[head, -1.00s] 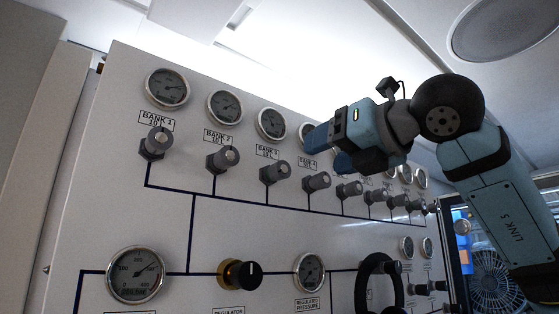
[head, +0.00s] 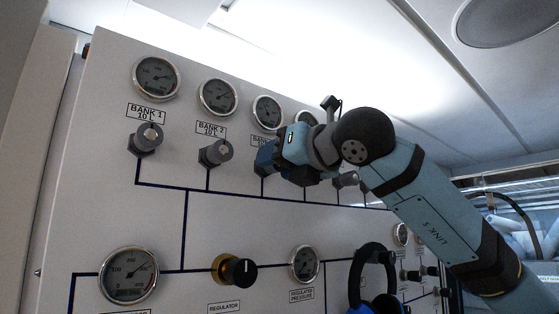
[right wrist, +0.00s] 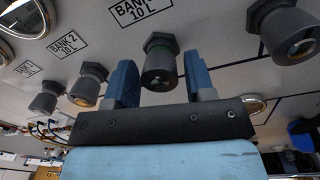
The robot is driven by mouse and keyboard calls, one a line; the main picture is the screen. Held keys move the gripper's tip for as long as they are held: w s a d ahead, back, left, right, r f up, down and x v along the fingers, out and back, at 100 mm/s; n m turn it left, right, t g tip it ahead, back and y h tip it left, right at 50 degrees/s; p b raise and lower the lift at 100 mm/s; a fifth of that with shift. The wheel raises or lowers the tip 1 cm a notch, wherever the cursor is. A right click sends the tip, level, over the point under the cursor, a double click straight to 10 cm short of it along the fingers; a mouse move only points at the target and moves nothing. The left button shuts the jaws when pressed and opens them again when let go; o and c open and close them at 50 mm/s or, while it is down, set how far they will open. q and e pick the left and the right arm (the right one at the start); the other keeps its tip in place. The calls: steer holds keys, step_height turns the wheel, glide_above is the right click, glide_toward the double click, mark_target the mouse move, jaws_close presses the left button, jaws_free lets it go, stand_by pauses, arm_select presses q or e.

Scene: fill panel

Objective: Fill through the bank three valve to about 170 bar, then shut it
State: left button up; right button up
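The bank three valve is a dark grey knob (right wrist: 159,62) in the right wrist view, below a partly cut-off BANK label. In the head view my gripper hides it. My right gripper (head: 266,160) is open, with one blue finger on each side of the knob and small gaps visible. It also shows in the right wrist view (right wrist: 160,85). The bank three gauge (head: 267,111) is above it; its needle is too small to read. A large gauge (head: 128,275) is at lower left, its needle pointing to the upper right. My left gripper is out of view.
Valve knobs for bank one (head: 146,139) and bank two (head: 216,153) stand out left of my gripper. Another knob (right wrist: 291,32) is close on its other side. A yellow-collared regulator knob (head: 235,271) and black loop (head: 374,258) stand lower.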

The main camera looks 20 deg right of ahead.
steer(key=c, duration=0.6)
steer(key=n+b, duration=0.1)
steer(key=b, duration=0.1)
steer(key=shift+f+n+b, duration=0.25)
steer(key=shift+n+b, duration=0.05)
steer(key=shift+n, duration=0.1)
steer(key=shift+r+n+b, duration=0.15)
steer(key=shift+n+b, duration=0.35)
steer(key=shift+n, duration=0.4)
steer(key=shift+r+n, duration=0.1)
steer(key=shift+n, duration=0.3)
steer(key=o, duration=0.9)
